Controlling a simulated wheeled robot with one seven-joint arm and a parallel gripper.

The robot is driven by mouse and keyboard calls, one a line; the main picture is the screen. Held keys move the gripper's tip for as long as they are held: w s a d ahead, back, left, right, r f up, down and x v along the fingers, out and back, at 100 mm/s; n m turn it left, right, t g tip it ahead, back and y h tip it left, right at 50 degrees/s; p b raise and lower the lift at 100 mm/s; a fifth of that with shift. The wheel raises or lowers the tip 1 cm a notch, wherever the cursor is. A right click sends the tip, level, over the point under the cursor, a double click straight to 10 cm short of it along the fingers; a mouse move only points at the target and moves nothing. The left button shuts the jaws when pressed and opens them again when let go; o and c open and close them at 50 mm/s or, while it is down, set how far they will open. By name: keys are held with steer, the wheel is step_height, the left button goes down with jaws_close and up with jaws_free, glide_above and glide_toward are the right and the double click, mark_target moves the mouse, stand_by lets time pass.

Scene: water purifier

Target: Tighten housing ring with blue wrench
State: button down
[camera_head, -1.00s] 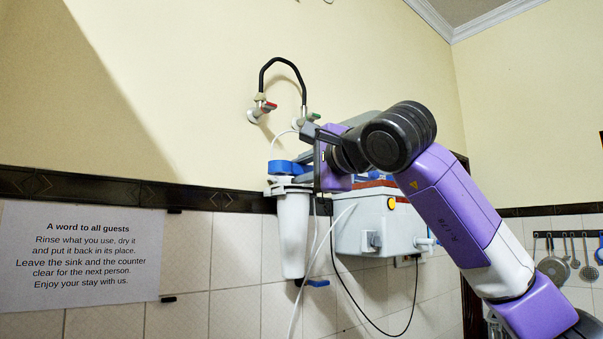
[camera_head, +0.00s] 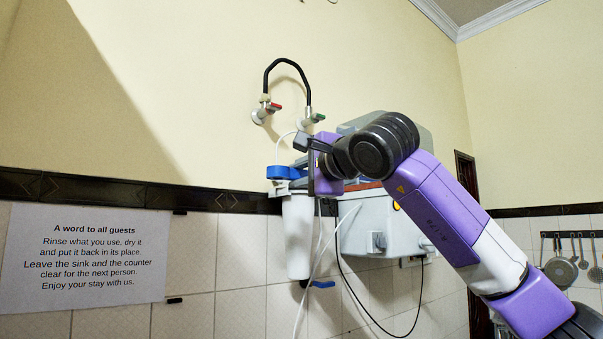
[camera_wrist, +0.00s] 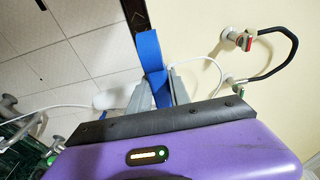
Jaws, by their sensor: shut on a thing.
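The white filter housing (camera_head: 299,235) hangs upright on the tiled wall in the head view. A blue part (camera_head: 287,172) shows at its top; I cannot tell there how much is wrench and how much is ring. My gripper (camera_head: 302,181) is beside the housing's top, to the right. In the wrist view, my gripper (camera_wrist: 162,92) is shut on the blue wrench (camera_wrist: 150,52), which sticks out beyond the fingers. A white rounded piece, perhaps the housing (camera_wrist: 108,98), shows partly behind the left finger. The contact between wrench and ring is hidden.
A white-grey purifier box (camera_head: 378,225) is on the wall right of the housing, partly behind my arm. Two taps (camera_head: 267,109) with a black hose are above. A white tube (camera_head: 318,265) and a blue lever (camera_head: 322,284) hang near the housing's bottom. A paper notice (camera_head: 85,255) is at left.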

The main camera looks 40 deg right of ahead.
steer(key=w+p, duration=0.2)
steer(key=w, duration=0.5)
steer(key=shift+d, duration=0.4)
stand_by(0.6)
steer(key=shift+a, duration=0.1)
stand_by(0.4)
